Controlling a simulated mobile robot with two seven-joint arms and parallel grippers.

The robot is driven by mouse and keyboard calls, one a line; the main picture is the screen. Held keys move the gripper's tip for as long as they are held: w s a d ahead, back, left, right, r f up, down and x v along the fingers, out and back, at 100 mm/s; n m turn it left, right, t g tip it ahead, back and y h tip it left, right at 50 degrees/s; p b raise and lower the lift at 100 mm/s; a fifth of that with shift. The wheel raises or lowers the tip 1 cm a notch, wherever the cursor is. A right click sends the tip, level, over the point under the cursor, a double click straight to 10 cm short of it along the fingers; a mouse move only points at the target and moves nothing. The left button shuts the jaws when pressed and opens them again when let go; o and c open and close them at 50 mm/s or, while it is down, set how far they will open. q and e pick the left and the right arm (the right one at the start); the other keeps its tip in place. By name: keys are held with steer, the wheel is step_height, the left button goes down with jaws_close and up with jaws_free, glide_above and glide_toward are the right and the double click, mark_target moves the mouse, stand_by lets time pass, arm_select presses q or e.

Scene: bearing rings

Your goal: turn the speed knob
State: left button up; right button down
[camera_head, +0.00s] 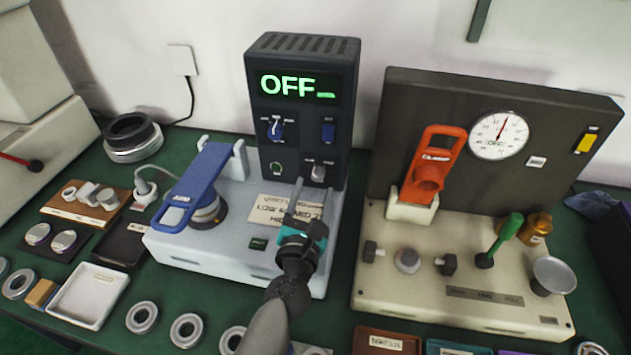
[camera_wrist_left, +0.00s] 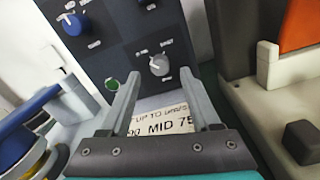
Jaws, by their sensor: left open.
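The dark control box (camera_head: 301,110) stands at the back of a light grey machine and shows "OFF_" in green. A grey knob (camera_head: 318,173) sits low on the right of its face; it also shows in the left wrist view (camera_wrist_left: 159,65). A blue knob (camera_head: 277,128) sits higher on the left, and in the left wrist view (camera_wrist_left: 72,23). The small labels are too blurred to tell which is the speed knob. My left gripper (camera_head: 312,186) is open and empty in front of the panel. In the wrist view the grey knob appears between its fingertips, apart from them.
A printed card (camera_head: 283,212) lies on the machine's base below the panel. A blue lever clamp (camera_head: 194,186) stands left of my gripper. To the right is a beige press (camera_head: 470,295) with an orange handle (camera_head: 434,160). Rings and trays cover the front of the green table.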

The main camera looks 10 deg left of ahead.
mark_target(318, 174)
arm_select(q)
steer(key=shift+w, duration=1.35)
steer(key=shift+c, duration=0.3)
jaws_close()
